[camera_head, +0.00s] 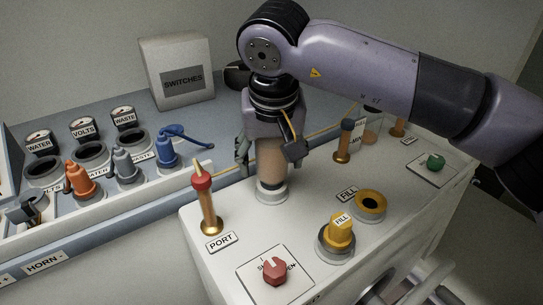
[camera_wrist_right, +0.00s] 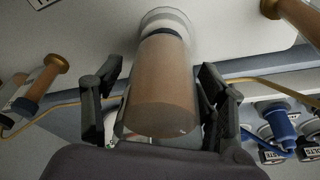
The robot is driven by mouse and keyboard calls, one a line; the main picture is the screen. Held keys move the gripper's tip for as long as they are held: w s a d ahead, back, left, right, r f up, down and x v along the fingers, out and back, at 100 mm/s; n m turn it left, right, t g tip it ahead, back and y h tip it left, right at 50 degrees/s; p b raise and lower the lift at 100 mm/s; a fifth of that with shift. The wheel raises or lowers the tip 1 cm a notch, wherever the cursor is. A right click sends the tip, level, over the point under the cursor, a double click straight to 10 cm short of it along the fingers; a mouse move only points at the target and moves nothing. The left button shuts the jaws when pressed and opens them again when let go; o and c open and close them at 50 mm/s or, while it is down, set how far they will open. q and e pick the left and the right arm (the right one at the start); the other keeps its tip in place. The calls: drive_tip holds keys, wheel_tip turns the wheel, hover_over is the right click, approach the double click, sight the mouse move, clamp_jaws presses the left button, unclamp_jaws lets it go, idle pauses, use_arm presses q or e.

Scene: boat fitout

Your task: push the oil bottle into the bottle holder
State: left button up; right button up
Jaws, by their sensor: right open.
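The oil bottle (camera_head: 271,163) is a brown cylinder standing upright on the white console. Its lower end meets a pale round collar, which looks like the bottle holder (camera_head: 271,192). In the right wrist view the bottle (camera_wrist_right: 165,88) runs away from the camera to the pale collar (camera_wrist_right: 168,18). I cannot tell how deep it sits. My right gripper (camera_head: 270,152) is above the collar with its fingers spread on either side of the bottle. The wrist view shows the open fingers (camera_wrist_right: 155,92) with gaps beside the bottle. The top of the bottle is hidden under the gripper in the head view. My left gripper is not in view.
A red-topped brass lever (camera_head: 207,205) stands left of the bottle. A yellow FILL cap (camera_head: 341,229), a brass-rimmed opening (camera_head: 370,204) and a red knob (camera_head: 275,271) are in front. Another brass lever (camera_head: 345,142) stands behind right. Coloured plugs (camera_head: 125,163) stand at left.

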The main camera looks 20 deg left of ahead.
drive_tip(key=v, duration=1.2)
idle(0.4)
